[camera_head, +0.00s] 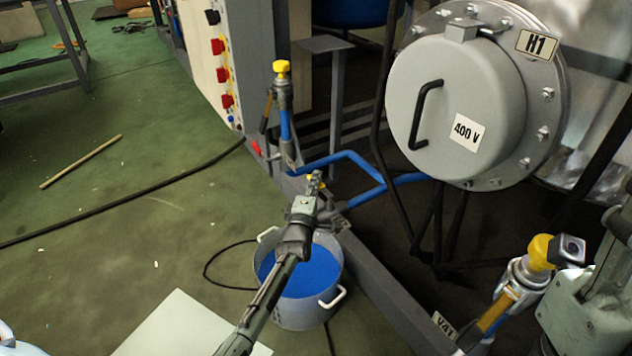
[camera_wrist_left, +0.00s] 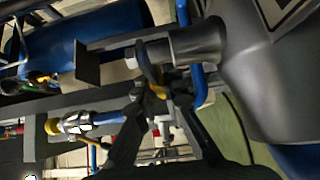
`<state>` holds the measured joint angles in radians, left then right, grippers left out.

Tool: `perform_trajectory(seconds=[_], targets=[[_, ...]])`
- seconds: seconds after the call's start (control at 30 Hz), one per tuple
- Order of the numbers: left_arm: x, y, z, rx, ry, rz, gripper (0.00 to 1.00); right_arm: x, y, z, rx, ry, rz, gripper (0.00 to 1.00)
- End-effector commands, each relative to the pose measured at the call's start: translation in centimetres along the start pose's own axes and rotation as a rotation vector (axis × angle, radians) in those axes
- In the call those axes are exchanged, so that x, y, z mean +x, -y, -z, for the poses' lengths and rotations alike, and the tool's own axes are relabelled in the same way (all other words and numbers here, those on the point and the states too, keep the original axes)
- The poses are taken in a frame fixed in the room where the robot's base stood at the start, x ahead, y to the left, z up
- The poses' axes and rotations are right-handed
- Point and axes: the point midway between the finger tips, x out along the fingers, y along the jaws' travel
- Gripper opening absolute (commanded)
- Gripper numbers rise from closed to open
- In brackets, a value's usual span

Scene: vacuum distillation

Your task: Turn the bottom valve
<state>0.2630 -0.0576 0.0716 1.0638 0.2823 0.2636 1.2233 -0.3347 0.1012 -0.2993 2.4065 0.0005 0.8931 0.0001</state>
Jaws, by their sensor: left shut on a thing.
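The bottom valve, with a small yellow part (camera_head: 309,178), sits on the low blue pipe above the bucket. My left gripper (camera_head: 315,180) reaches it from the front and is shut on it, covering most of the valve body. In the left wrist view the dark fingers (camera_wrist_left: 152,90) close around a yellow handle (camera_wrist_left: 150,66) beneath a grey fitting. The valve's exact turn angle is hard to tell.
A grey bucket (camera_head: 329,315) of blue liquid stands below. Blue pipes (camera_head: 347,157) run behind the gripper. A yellow-capped valve (camera_head: 283,70) stands upright at the back; another (camera_head: 540,252) is at lower right. A large grey flanged cover (camera_head: 450,110) fills the upper right.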

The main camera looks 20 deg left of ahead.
Motion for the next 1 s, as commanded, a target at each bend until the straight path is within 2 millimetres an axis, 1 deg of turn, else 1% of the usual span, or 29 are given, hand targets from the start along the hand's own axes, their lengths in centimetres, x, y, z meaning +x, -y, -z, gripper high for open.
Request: perform_trajectory(seconds=[0.03,0.1,0.2,0.5,0.57,0.63,0.8,0.9,1.0], targets=[[-0.1,0.0,0.2,0.000,-0.004,-0.001,0.11,0.0,0.0,0.0,0.001,0.002,0.000,0.40],[-0.1,0.1,0.2,0.000,-0.003,-0.001,0.20,-0.1,0.0,-0.1,0.001,0.003,0.000,0.40],[-0.1,0.0,0.2,0.000,-0.002,0.000,0.30,-0.1,0.0,-0.1,0.001,0.005,0.001,0.40],[-0.3,0.1,0.1,0.000,-0.001,0.001,0.30,-0.4,0.0,-0.5,0.001,0.018,0.002,0.40],[-0.8,0.2,0.1,0.000,-0.001,0.002,0.30,-0.4,0.0,-0.4,0.001,0.016,0.002,0.40],[-1.8,0.2,0.1,-0.001,-0.001,0.003,0.30,-0.3,0.0,-0.4,0.001,0.015,0.002,0.40],[-4.8,0.2,0.1,-0.001,-0.002,0.002,0.30,-0.3,0.0,-0.3,0.001,0.012,0.002,0.40],[-6.2,0.2,0.1,-0.001,-0.002,0.002,0.30,-0.3,0.0,-0.3,0.001,0.011,0.001,0.40],[-7.2,0.1,0.2,-0.001,-0.002,0.001,0.30,-0.2,0.0,-0.3,0.001,0.010,0.001,0.40]])
